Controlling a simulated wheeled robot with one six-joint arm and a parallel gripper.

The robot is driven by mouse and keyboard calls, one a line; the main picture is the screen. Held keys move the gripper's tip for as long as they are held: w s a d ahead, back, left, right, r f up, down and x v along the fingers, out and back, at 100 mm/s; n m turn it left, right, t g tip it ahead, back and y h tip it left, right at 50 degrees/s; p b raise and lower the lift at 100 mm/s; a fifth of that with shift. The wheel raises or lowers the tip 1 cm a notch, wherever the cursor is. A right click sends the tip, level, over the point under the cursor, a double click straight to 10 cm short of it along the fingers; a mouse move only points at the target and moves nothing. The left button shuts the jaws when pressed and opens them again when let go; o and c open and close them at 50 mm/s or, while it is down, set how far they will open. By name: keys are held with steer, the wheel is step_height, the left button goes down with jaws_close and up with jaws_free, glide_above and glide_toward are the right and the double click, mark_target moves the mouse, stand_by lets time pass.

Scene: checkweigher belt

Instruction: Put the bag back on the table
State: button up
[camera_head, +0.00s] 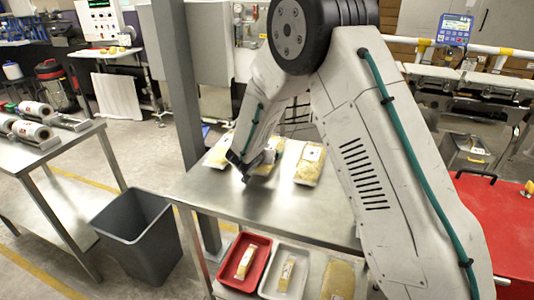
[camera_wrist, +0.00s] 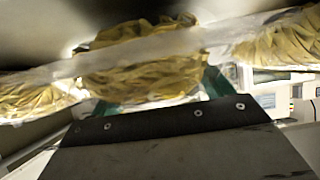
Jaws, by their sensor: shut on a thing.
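Several clear-and-yellow bags lie in a row at the back of the steel table (camera_head: 240,208): a left bag (camera_head: 218,150), a right bag (camera_head: 309,164) and one between them. My gripper (camera_head: 248,165) is low over the table at the middle bag (camera_head: 268,158), shut on it and partly hiding it. In the wrist view the middle bag (camera_wrist: 145,65) fills the centre, with teal parts of my gripper behind and beside it. Other yellow bags show at left (camera_wrist: 35,98) and right (camera_wrist: 280,45). Whether the held bag touches the table is unclear.
A red tray (camera_head: 262,245) and a white tray (camera_head: 303,254) with packs sit below the table's front edge, beside another yellow bag (camera_head: 338,280). A grey bin (camera_head: 150,255) stands left. A grey post (camera_head: 182,110) rises at the table's left. The table's front is clear.

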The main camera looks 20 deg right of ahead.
steer(key=shift+f, duration=0.1)
steer(key=o, duration=1.5)
steer(key=shift+c, duration=0.2)
